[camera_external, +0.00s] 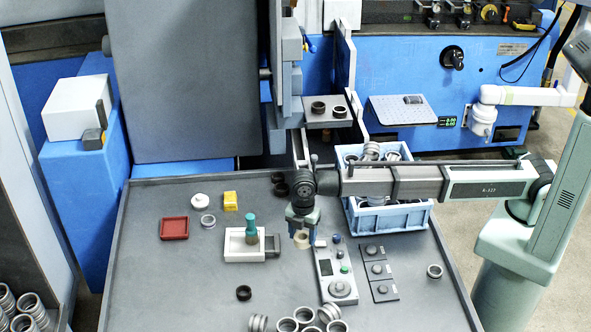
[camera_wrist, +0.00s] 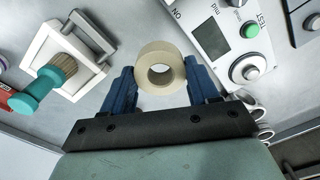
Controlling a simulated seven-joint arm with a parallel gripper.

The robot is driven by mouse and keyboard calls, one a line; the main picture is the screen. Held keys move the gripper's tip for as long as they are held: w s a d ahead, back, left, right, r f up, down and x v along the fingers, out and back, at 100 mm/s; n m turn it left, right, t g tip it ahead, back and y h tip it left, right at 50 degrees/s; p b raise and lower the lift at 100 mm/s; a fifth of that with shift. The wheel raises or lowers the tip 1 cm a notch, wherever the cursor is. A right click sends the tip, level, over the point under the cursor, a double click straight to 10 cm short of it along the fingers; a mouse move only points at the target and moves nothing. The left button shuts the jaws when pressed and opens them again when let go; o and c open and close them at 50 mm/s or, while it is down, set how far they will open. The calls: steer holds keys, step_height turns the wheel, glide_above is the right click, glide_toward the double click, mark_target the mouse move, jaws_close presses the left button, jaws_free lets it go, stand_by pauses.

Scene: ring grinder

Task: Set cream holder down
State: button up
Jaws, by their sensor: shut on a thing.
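The cream holder is a short, thick cream ring. It sits between the fingertips of my gripper (camera_external: 302,236) in the external view, with its lower part (camera_external: 302,242) showing below them. In the wrist view my gripper (camera_wrist: 161,80) is shut on the ring (camera_wrist: 163,48), with one blue finger on each side and its round hole facing the camera. The grey table (camera_external: 180,290) lies beneath. I cannot tell whether the ring touches the table or hangs just above it.
To the left stands a white tray (camera_external: 236,256) with a teal-handled brush (camera_external: 251,229). To the right is a tester box (camera_external: 337,282) with a green button. Behind it is a blue crate (camera_external: 405,219) of rings. Several metal rings (camera_external: 288,324) lie at the front.

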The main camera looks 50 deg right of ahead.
steer(key=s+a, duration=0.6)
steer(key=a, duration=0.7)
steer(key=shift+w+f+m, duration=0.1)
steer(key=shift+f+m, duration=0.35)
steer(key=shift+f, duration=1.2)
steer(key=shift+w+f+m, duration=0.15)
steer(key=shift+f+m, duration=0.35)
steer(key=shift+f, duration=1.1)
steer(key=shift+w+f+m, duration=0.1)
steer(key=shift+f+m, duration=0.35)
steer(key=shift+f, duration=1.2)
steer(key=shift+f, duration=0.1)
steer(key=o, duration=1.1)
step_height(320, 180, up, 12)
steer(key=shift+r, duration=0.1)
